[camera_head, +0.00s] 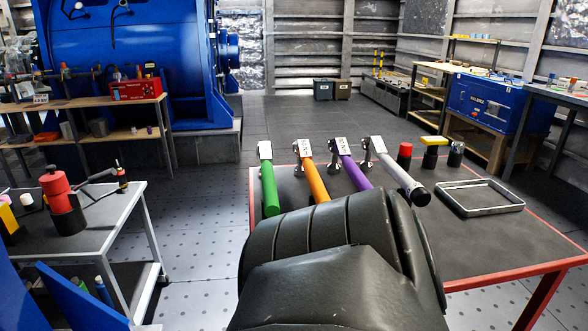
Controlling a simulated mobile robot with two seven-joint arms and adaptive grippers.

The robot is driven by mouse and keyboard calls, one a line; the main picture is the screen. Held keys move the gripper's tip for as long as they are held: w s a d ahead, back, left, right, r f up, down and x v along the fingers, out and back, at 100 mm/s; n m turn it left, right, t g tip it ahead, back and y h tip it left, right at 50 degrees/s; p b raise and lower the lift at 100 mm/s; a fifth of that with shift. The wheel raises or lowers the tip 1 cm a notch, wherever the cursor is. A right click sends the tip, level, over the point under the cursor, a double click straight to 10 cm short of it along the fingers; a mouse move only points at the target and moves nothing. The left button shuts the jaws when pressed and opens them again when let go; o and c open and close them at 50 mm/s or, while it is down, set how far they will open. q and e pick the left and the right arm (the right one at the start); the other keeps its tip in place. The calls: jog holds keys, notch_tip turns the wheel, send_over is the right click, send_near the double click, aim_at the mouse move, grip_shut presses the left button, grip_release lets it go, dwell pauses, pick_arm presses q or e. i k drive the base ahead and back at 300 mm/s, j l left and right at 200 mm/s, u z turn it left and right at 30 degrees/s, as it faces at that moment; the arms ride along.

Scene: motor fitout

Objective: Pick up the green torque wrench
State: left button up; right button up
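The green torque wrench (269,186) lies on the red-edged table (485,240) at its left side, the leftmost in a row of wrenches. Its handle points toward me and its labelled head is at the far end. To its right lie an orange wrench (315,181), a purple wrench (353,172) and a white-grey wrench (398,179). A large dark part of my own body fills the lower middle and covers the near part of the table. Neither of my grippers shows.
An empty metal frame tray (480,197) lies at the table's right. Red-and-black (405,155), yellow-and-black (433,151) and black cylinders (456,154) stand behind it. A white cart (97,213) with a red-and-black tool (62,198) stands left. Floor (207,225) is free between cart and table.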

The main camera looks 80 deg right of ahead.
aim_at(263, 149)
jog(key=z, duration=1.55)
jog(key=j+z, duration=0.2)
jog(key=z, duration=0.3)
jog(key=j+z, duration=0.2)
jog(key=z, duration=0.3)
jog(key=k+l, duration=0.1)
jog(key=l, duration=0.35)
jog(key=k+l+u, duration=0.15)
jog(key=l, duration=0.3)
